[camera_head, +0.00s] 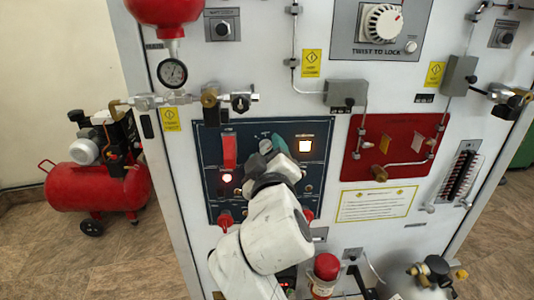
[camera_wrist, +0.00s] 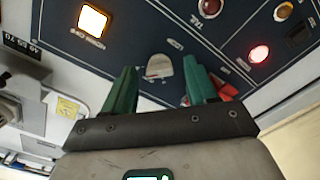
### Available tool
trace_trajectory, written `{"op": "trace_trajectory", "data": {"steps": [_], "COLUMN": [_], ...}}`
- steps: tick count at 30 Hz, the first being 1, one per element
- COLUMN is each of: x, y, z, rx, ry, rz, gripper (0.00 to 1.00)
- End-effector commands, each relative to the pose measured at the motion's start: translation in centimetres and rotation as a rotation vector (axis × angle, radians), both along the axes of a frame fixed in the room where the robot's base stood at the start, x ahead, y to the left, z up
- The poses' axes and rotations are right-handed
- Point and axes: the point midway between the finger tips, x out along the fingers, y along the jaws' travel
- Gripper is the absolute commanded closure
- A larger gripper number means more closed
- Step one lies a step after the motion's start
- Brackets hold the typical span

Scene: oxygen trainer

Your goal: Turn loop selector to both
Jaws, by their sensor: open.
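A small grey-white selector knob (camera_wrist: 159,67) sits on the dark blue panel (camera_wrist: 150,20) in the wrist view. Its label is too small to read. My gripper (camera_wrist: 161,76) is open, with one green finger on each side of the knob. No contact with the knob shows, and I cannot tell how deep the fingers reach. In the head view my gripper (camera_head: 272,144) is at the middle of the blue panel (camera_head: 210,150). There my arm and fingers cover much of the selector area.
A lit white-yellow square button (camera_wrist: 92,20) and a glowing red lamp (camera_wrist: 258,53) flank the knob. A red switch cover (camera_head: 229,152) is left of my gripper. A red plate with pipes (camera_head: 400,130) is to the right. A red compressor (camera_head: 95,190) stands on the floor.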

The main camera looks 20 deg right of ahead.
Motion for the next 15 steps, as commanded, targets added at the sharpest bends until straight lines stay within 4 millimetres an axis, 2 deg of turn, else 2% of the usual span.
{"op": "trace_trajectory", "data": {"steps": [5,15], "x": [-0.01,-0.03], "y": [0.00,0.02], "z": [-0.01,-0.01], "rx": [0.000,0.000], "ry": [0.000,0.000], "rz": [0.000,0.000], "gripper": [0.44,0.76]}}
